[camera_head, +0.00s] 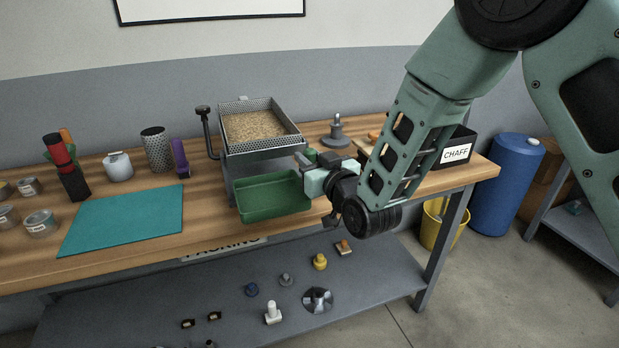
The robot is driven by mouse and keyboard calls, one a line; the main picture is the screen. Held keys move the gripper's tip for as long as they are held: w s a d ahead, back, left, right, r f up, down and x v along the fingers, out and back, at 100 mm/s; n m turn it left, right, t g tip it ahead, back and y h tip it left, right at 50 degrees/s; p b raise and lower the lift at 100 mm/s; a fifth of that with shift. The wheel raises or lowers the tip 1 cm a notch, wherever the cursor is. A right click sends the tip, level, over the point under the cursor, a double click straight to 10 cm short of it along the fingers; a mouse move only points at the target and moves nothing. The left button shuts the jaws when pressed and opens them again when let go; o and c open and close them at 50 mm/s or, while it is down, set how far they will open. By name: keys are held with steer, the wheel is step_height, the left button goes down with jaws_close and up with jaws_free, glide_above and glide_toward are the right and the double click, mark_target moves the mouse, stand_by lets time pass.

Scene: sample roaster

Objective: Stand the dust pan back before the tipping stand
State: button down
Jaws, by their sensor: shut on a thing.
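The dust pan is a green, shallow, open-topped tray (272,205) in front of the tipping stand, near the front edge of the bench. My gripper (308,174) is at its right end and is shut on its rim. I cannot tell whether the pan rests on the bench or hangs slightly above it. The tipping stand (228,168) is a grey metal frame with a black-knobbed lever on its left. It carries a perforated tray of tan grain (260,125). The pan and my gripper hide the lower front of the stand.
A teal mat (125,220) lies to the left, with tins (40,222), a perforated cylinder (156,148) and a purple object (180,158) around it. A grey weight-like object (336,132) stands behind my gripper. A black CHAFF bin (458,148) stands at the right end.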

steer(key=shift+f, duration=2.5)
steer(key=c, duration=1.2)
jaws_free()
